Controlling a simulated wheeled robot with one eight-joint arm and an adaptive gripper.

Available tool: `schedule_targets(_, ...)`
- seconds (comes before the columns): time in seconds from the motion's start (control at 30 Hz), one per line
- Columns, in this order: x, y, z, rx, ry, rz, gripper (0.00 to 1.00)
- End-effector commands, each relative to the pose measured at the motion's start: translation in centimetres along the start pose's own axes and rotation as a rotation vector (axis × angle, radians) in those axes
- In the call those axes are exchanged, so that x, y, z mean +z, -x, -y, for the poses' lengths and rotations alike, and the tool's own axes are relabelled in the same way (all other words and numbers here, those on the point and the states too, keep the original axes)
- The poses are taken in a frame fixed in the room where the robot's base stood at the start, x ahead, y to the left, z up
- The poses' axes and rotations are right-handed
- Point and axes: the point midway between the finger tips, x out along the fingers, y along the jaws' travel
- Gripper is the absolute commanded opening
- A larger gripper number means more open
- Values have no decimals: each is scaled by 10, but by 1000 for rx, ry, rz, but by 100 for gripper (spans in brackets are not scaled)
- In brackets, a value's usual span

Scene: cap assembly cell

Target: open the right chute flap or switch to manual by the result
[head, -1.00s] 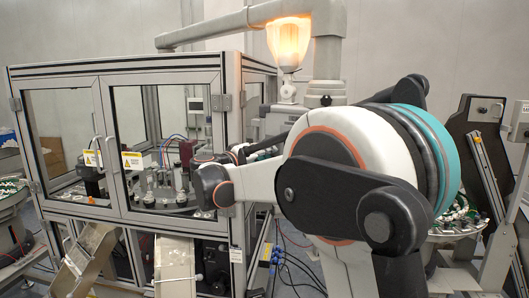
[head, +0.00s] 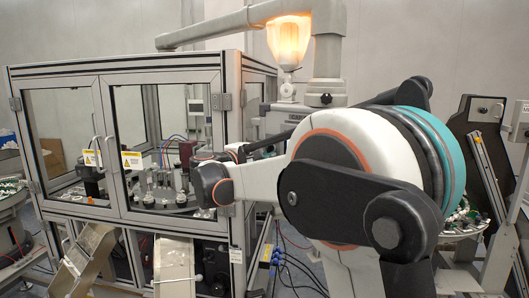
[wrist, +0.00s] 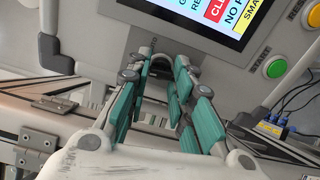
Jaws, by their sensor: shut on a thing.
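The panel has a screen (wrist: 215,12) with a red block and partly cut-off text, a green button (wrist: 275,66) and a yellow button (wrist: 294,11). In the head view my arm hides the gripper. The right chute (head: 174,268) stands at the cell's lower front, and the left chute (head: 86,252) slopes beside it. The state of the right chute flap cannot be told.
The framed cell (head: 120,75) has glass doors with yellow labels. A lamp glows orange (head: 289,42) on a post above. Cables (head: 285,270) hang near the floor at the cell's right. A bowl feeder (head: 458,225) stands right of my arm.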

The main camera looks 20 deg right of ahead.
Motion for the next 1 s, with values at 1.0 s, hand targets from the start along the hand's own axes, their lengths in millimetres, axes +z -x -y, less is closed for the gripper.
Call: schedule_targets(1.0, 0, 0, 2, -2, 663, -1, 0)
